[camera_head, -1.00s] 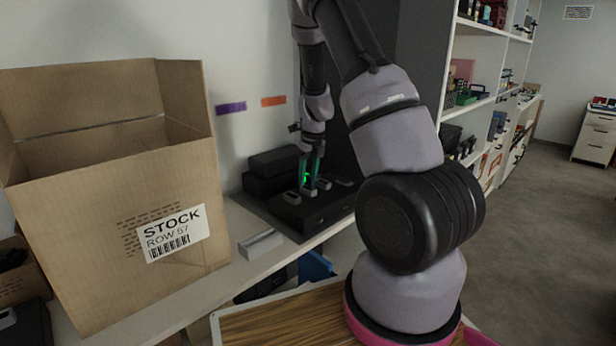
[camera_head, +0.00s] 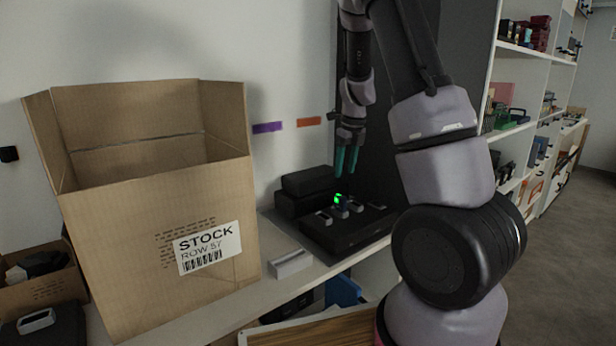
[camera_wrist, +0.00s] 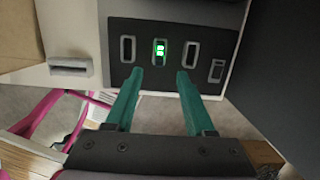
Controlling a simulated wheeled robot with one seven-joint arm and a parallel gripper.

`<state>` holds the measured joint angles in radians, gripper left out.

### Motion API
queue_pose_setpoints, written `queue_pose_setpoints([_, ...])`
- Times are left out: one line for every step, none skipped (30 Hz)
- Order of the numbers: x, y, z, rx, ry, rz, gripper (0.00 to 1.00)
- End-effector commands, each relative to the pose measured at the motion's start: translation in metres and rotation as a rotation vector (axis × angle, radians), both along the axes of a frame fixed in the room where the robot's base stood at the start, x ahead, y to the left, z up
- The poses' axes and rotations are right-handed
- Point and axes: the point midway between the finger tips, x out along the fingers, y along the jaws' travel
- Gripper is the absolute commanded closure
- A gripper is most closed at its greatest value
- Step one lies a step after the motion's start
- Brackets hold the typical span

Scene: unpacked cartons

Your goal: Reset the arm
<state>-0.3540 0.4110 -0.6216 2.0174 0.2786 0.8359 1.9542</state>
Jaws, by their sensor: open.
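My gripper (camera_head: 346,166) has teal fingers and is open and empty. In the head view it hangs above the black box (camera_head: 350,236) on the shelf top, pointing down. A small device with a green-lit face (camera_head: 338,203) sits on this box among several small grey items. In the wrist view my gripper (camera_wrist: 152,82) has its two fingers spread apart. The green-lit device (camera_wrist: 160,52) stands in a row on the black box (camera_wrist: 145,28), beyond the fingertips and apart from them.
A large open carton marked STOCK (camera_head: 150,240) stands left of the black box. A small grey block (camera_head: 290,263) lies between them. Shelves with goods (camera_head: 520,95) stand at the right. A smaller carton (camera_head: 40,290) sits at the far left.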

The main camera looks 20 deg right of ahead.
Motion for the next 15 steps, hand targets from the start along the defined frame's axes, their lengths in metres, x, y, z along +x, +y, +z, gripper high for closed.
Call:
queue_pose_setpoints([0.0,0.0,0.001,0.0,-0.001,0.002,0.46])
queue_pose_setpoints([-0.001,0.0,0.002,0.002,-0.002,0.007,0.46])
queue_pose_setpoints([-0.002,0.001,0.005,0.005,-0.007,0.023,0.46])
queue_pose_setpoints([-0.004,0.003,0.008,0.009,-0.014,0.042,0.46])
queue_pose_setpoints([-0.006,0.005,0.013,0.014,-0.021,0.07,0.46])
queue_pose_setpoints([-0.01,0.008,0.021,0.02,-0.037,0.12,0.46])
queue_pose_setpoints([-0.014,0.011,0.028,0.025,-0.052,0.167,0.46])
queue_pose_setpoints([-0.019,0.015,0.037,0.029,-0.07,0.226,0.46])
queue_pose_setpoints([-0.027,0.02,0.05,0.034,-0.099,0.311,0.46])
queue_pose_setpoints([-0.034,0.024,0.061,0.034,-0.123,0.382,0.46])
queue_pose_setpoints([-0.041,0.029,0.071,0.031,-0.149,0.458,0.46])
queue_pose_setpoints([-0.052,0.034,0.085,0.024,-0.186,0.56,0.46])
queue_pose_setpoints([-0.06,0.039,0.095,0.015,-0.213,0.637,0.46])
queue_pose_setpoints([-0.068,0.042,0.105,0.003,-0.24,0.714,0.46])
queue_pose_setpoints([-0.08,0.048,0.118,-0.018,-0.279,0.817,0.46])
